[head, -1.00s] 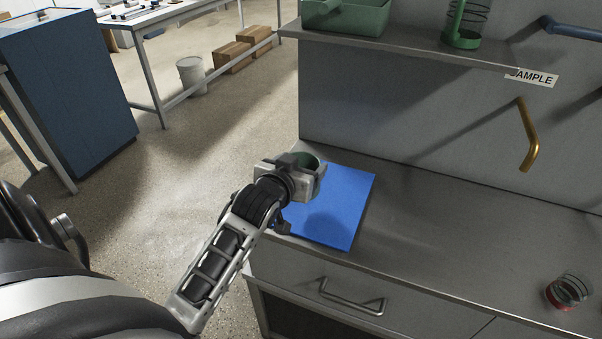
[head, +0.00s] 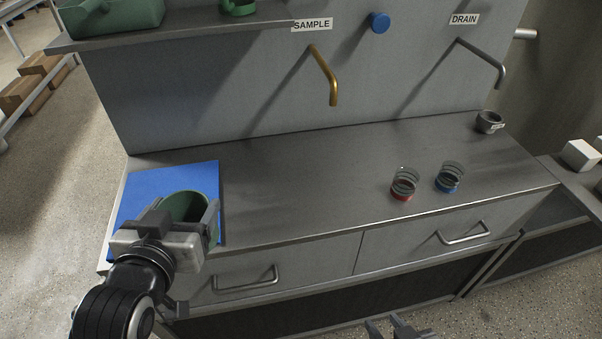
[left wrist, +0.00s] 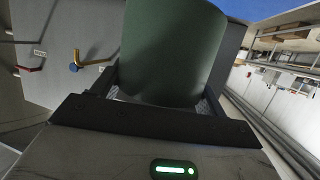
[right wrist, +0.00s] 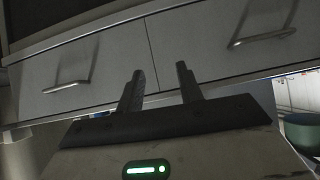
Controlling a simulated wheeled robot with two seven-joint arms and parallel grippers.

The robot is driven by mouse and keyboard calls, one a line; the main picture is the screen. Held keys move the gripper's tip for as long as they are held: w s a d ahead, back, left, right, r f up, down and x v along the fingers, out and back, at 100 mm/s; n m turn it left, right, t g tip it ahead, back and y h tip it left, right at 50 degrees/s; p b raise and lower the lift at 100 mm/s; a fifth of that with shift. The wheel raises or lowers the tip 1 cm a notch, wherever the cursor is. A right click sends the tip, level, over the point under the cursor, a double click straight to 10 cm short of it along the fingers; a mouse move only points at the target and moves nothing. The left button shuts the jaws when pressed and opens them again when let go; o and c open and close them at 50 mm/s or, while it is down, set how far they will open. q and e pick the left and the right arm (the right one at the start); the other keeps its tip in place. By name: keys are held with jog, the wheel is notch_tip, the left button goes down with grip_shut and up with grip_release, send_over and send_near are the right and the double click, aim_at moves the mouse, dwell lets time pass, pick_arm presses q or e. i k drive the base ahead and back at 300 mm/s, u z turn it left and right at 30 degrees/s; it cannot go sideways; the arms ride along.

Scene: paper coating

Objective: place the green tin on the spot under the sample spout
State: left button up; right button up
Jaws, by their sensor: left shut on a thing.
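The green tin (head: 187,206) is between the fingers of my left gripper (head: 190,222), which is shut on it. In the head view it is over the blue mat (head: 150,185) at the left end of the bench; I cannot tell whether it touches the mat. The tin (left wrist: 172,45) fills the middle of the left wrist view. The brass sample spout (head: 325,75) hangs from the back panel under the SAMPLE label (head: 312,25), to the right of the tin. My right gripper (right wrist: 158,75) is open and empty, low before the drawer fronts.
The bench top (head: 290,170) below the sample spout is clear. Red-based (head: 403,184) and blue-based (head: 449,177) coiled items stand near the front edge. A grey cup (head: 489,122) stands under the drain spout (head: 487,62). A shelf (head: 180,32) overhangs the left.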

aim_at(327, 174)
jog(key=k, duration=1.3)
jog(key=z, duration=0.7)
jog(key=i, duration=1.75)
jog(key=u, duration=0.6)
